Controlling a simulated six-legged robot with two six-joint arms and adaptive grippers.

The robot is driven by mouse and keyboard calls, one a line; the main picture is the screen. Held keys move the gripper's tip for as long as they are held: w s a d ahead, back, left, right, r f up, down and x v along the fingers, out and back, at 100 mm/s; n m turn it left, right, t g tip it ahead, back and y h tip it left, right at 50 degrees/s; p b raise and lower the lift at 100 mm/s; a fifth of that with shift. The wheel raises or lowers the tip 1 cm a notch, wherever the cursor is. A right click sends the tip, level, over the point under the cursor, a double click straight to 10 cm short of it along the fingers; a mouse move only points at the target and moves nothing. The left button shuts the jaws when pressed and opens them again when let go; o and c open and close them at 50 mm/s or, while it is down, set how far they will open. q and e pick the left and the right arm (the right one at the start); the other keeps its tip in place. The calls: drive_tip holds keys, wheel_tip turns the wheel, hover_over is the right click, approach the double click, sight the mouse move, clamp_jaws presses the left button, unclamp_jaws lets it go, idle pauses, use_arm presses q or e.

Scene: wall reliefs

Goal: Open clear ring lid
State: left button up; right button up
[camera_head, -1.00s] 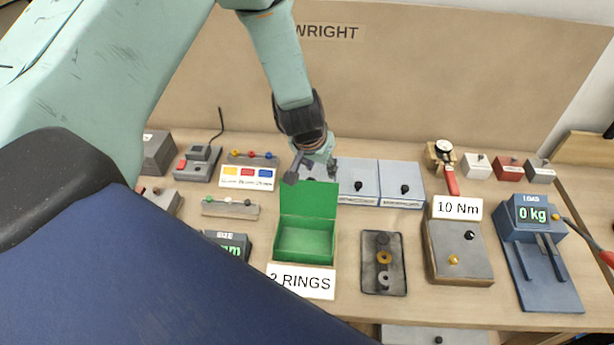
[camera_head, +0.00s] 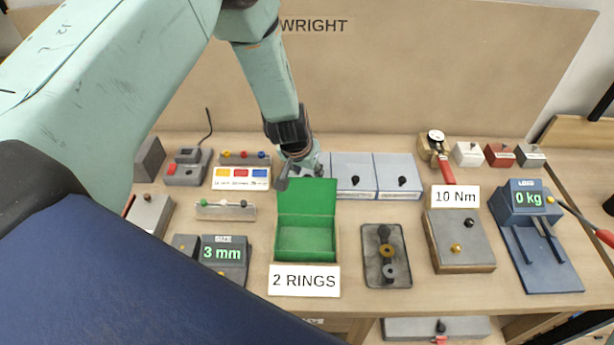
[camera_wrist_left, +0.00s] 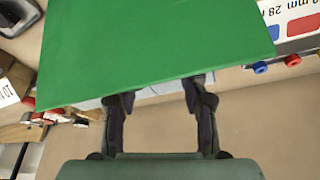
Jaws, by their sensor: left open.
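A row of low pale-grey boxes with black knobs, including the middle box (camera_head: 353,172) and the right box (camera_head: 398,172), stands behind the green box. Their label print is too small to read, so I cannot tell which is the clear ring lid. My left gripper (camera_head: 299,168) is at the left end of this row, behind the raised green lid (camera_head: 308,197), and partly covers the leftmost box. In the left wrist view, the left gripper (camera_wrist_left: 160,92) is open, with nothing between its fingers, and its tips are at the edge of the green lid (camera_wrist_left: 150,45). The right gripper is not in view.
The open green box (camera_head: 305,240) stands behind a "2 RINGS" sign (camera_head: 304,281). A dark tray with rings (camera_head: 386,255), a "10 Nm" block (camera_head: 460,240) and a blue "0 kg" scale (camera_head: 540,240) stand to the right. A "3 mm" display (camera_head: 222,253) is at left.

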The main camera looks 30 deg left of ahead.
use_arm(q)
drive_tip(key=shift+s+a+f, duration=0.15)
drive_tip(key=shift+s+f, duration=0.05)
drive_tip(key=shift+f, duration=0.55)
drive_tip(key=shift+w+d+f, duration=0.2)
drive_tip(key=shift+w+f, duration=0.1)
drive_tip(key=shift+w, duration=0.4)
drive_tip(key=shift+c, duration=0.7)
drive_tip(key=shift+s+a+r, duration=0.2)
drive_tip(key=shift+s, duration=0.35)
drive_tip(key=c, duration=0.4)
drive_tip(key=shift+d, duration=0.15)
drive_tip(key=c, duration=0.3)
drive_tip(key=shift+w, duration=0.15)
clamp_jaws()
